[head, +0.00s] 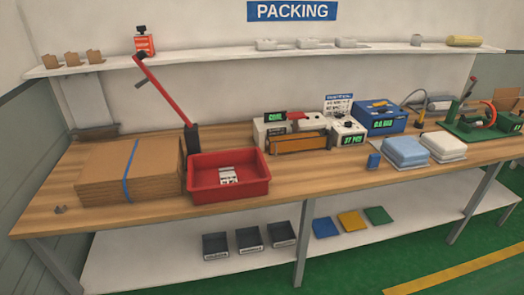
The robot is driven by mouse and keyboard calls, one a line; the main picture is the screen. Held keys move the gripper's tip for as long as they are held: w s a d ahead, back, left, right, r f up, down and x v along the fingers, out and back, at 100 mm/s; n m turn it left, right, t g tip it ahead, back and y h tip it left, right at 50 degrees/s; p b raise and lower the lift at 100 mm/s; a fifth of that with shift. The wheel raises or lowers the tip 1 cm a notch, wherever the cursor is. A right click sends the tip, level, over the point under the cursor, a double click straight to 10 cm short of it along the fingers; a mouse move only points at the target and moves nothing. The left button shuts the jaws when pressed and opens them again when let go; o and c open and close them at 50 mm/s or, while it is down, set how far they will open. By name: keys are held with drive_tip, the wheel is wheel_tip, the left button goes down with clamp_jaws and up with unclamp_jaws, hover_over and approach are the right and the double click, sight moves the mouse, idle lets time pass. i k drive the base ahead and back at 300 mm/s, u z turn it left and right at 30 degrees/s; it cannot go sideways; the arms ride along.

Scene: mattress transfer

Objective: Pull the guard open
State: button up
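A long amber panel (298,144), which looks like the guard, lies across the front of a pale bench machine (270,127) in the middle of the table. It looks lowered, but I cannot tell for sure at this size. The machine has a dark display with green letters on top. A white box (345,133) with a green "37 PCS" display is beside the panel's right end. My gripper is not in view, and nothing is seen touching the panel.
A red tray (228,188) stands in front of the machine, to the left. A long red lever (165,90) rises behind it. Flat cardboard (130,172) lies at left. A blue unit (380,117) and wrapped stacks (405,153) stand at right. Bare wooden tabletop (315,172) lies before the panel.

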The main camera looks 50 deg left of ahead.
sight(283, 146)
drive_tip(key=u, duration=1.3)
